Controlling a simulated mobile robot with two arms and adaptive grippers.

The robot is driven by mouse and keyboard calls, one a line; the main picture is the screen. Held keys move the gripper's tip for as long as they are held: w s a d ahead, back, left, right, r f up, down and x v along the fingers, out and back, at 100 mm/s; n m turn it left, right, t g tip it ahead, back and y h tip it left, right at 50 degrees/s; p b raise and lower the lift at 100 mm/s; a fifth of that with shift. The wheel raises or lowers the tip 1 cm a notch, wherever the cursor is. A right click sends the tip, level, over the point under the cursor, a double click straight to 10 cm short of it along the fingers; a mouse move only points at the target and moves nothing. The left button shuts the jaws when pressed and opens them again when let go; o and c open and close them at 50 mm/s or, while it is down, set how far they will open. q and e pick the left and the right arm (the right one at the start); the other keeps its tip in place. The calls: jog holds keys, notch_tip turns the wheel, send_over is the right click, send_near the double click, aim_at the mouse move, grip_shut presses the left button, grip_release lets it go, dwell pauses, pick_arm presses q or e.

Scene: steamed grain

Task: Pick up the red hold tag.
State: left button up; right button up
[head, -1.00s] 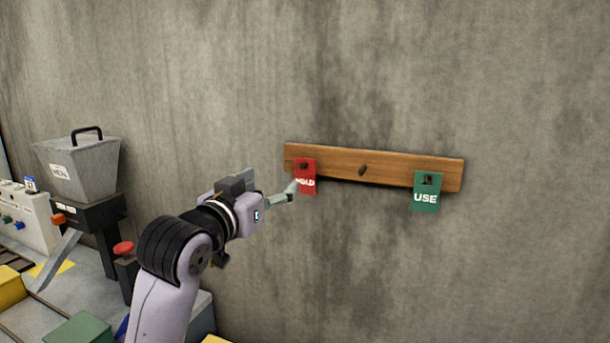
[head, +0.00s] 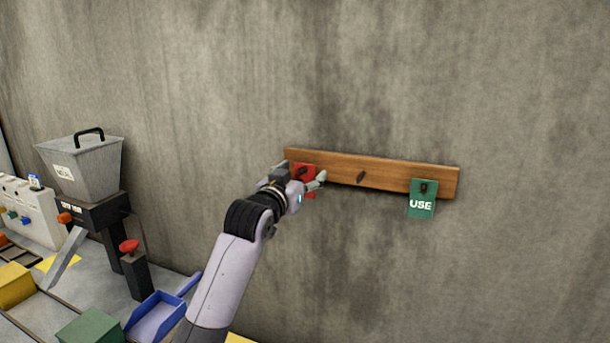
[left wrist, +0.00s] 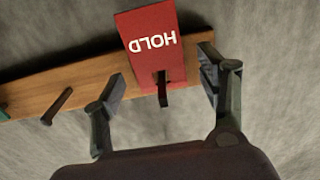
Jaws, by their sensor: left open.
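The red hold tag (head: 304,170) hangs on the left peg of a wooden rail (head: 390,177) on the wall. In the head view my left gripper (head: 318,183) is in front of it and hides much of it. In the left wrist view the red tag (left wrist: 152,48) appears upside down with its white HOLD lettering. Its peg (left wrist: 162,90) pokes through the slot. The open fingers of my left gripper (left wrist: 162,82) stand one on each side of the tag, apart from it. My right gripper is not in view.
A green USE tag (head: 421,199) hangs at the rail's right end, and a bare peg (head: 361,177) is between the tags. A grey hopper (head: 85,168), a red button (head: 129,246) and a blue scoop-like tray (head: 158,315) are at lower left.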

pick_arm(q)
jog(key=shift+w+d, duration=0.1)
jog(key=shift+w, duration=0.2)
jog(key=c, duration=0.9)
